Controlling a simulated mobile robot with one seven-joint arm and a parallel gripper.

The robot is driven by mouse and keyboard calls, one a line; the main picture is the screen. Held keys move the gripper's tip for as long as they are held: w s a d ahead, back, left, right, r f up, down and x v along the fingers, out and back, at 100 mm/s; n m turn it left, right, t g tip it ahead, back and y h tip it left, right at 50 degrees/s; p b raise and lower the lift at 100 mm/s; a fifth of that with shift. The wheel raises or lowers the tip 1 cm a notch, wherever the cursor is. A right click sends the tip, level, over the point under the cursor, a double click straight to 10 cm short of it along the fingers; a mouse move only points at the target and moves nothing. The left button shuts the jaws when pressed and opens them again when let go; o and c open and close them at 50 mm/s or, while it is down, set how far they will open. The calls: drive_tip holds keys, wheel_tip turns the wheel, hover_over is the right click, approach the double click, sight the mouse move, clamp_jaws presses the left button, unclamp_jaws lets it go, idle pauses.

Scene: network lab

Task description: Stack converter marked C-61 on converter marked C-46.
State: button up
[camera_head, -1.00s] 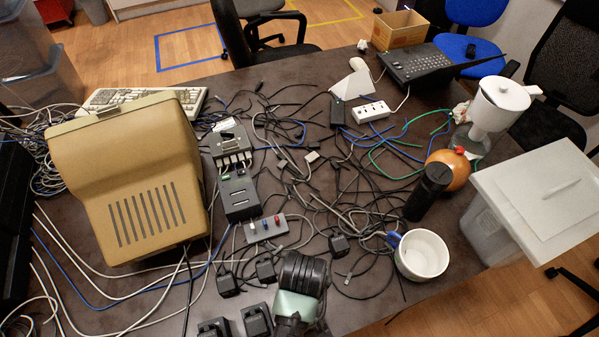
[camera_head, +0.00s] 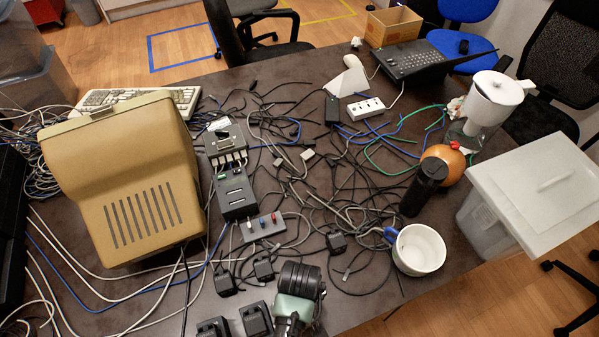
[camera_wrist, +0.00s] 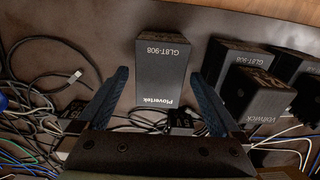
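Several black box-like converters lie near the front of the table. The head view shows one at front centre (camera_head: 257,320), one at front left (camera_head: 213,327), and others farther back (camera_head: 264,268), (camera_head: 226,283), (camera_head: 336,241). I cannot read C-61 or C-46 on any. In the wrist view, my gripper (camera_wrist: 165,70) is open, with a black box marked Plovertek GL8T-908 (camera_wrist: 163,68) seen between its fingers, gaps on both sides. A box marked Voltwick (camera_wrist: 254,96) and another GL8T-908 box (camera_wrist: 232,62) are at right. Smaller boxes are partly hidden behind my gripper.
Tangled cables cover the middle of the table. A white mug (camera_head: 419,250), black bottle (camera_head: 424,187) and lidded bin (camera_head: 540,190) stand at right. A beige monitor (camera_head: 125,180) fills the left. A small switch box (camera_head: 263,226) sits behind the converters.

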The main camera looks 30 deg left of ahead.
wheel_tip(320, 180, up, 12)
drive_tip(key=shift+r+p, duration=0.2)
drive_tip(key=shift+p, duration=0.15)
idle(0.4)
drive_tip(key=w+r+m+t+y, duration=0.25)
drive_tip(key=w+r+t, duration=0.65)
drive_tip(key=w+r, duration=0.9)
drive_tip(key=w+d+r+m+t, duration=0.1)
drive_tip(key=w+r+m+t, duration=0.15)
drive_tip(key=r, duration=0.55)
drive_tip(key=w+d+r+m+t, duration=0.1)
drive_tip(key=w+d+r+t, duration=0.15)
drive_tip(key=r, duration=0.55)
drive_tip(key=s+d+r+m+t, duration=0.1)
drive_tip(key=s+r+t, duration=0.3)
drive_tip(key=r, duration=0.6)
drive_tip(key=s+d+r+m+t+h, duration=0.1)
drive_tip(key=s+d+r+m+t, duration=0.1)
drive_tip(key=r, duration=0.9)
drive_tip(key=s+d+r+m+t+h, duration=0.1)
drive_tip(key=s+d+r+t, duration=0.2)
drive_tip(key=s+r+t, duration=0.3)
wheel_tip(320, 180, up, 6)
drive_tip(key=shift+f+t, duration=0.25)
drive_tip(key=shift+t, duration=0.45)
drive_tip(key=shift+f+h, duration=0.15)
drive_tip(key=shift+h, duration=0.1)
